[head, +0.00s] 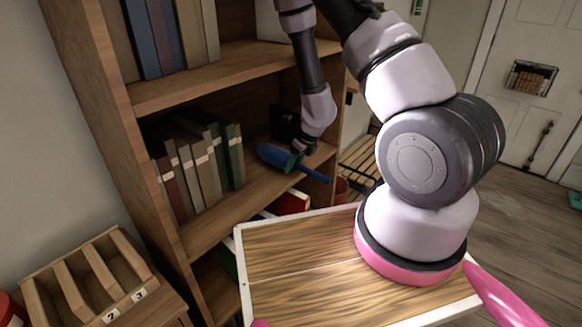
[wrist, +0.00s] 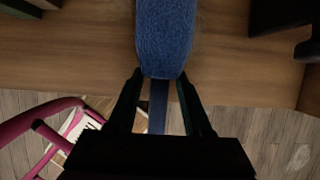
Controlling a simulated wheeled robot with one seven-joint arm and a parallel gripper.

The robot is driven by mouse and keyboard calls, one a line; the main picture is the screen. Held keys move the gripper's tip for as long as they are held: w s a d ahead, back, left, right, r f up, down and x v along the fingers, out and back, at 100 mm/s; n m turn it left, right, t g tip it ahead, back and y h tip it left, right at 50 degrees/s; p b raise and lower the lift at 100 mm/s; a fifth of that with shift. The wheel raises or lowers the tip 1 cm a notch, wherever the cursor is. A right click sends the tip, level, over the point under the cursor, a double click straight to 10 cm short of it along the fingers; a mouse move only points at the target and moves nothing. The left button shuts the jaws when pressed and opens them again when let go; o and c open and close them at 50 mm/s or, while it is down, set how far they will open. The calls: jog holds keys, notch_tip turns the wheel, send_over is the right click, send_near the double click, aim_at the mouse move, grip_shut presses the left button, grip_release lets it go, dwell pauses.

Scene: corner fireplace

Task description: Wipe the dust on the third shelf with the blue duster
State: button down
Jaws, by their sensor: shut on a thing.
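The blue duster (head: 276,157) is at the shelf (head: 232,204) that holds the lower row of books. Its fluffy head points left and its blue handle points right. My gripper (head: 298,150) is shut on the duster near the head. In the wrist view, the duster head (wrist: 165,38) extends over the bare wooden shelf (wrist: 75,45), with the handle between my gripper's fingers (wrist: 158,80). I cannot tell whether the head touches the wood. No dust shows clearly in either view.
Several upright books (head: 195,160) stand left of the duster. A dark object (head: 284,124) stands behind it. The upper shelf (head: 215,78) is close above. A wooden sorter (head: 95,280) is at lower left. A slatted bench (head: 360,160) is beyond the bookcase's right side.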

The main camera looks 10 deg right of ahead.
aim_at(274, 186)
jog(key=shift+w+d, duration=1.55)
jog(key=shift+d, duration=0.05)
jog(key=shift+s+d, duration=0.5)
jog(key=shift+s, duration=0.2)
jog(key=shift+s+a+r, duration=0.1)
jog(key=shift+s+a, duration=1.05)
jog(key=shift+a, duration=0.3)
jog(key=shift+s+a, duration=0.55)
jog(key=shift+a, duration=0.2)
jog(key=shift+s+a, duration=0.55)
jog(key=shift+a, duration=0.15)
jog(key=shift+s+a, duration=0.65)
jog(key=shift+a, duration=0.3)
jog(key=shift+s+a, duration=0.7)
jog(key=shift+a, duration=0.25)
jog(key=shift+s+a, duration=0.65)
jog(key=shift+a, duration=0.3)
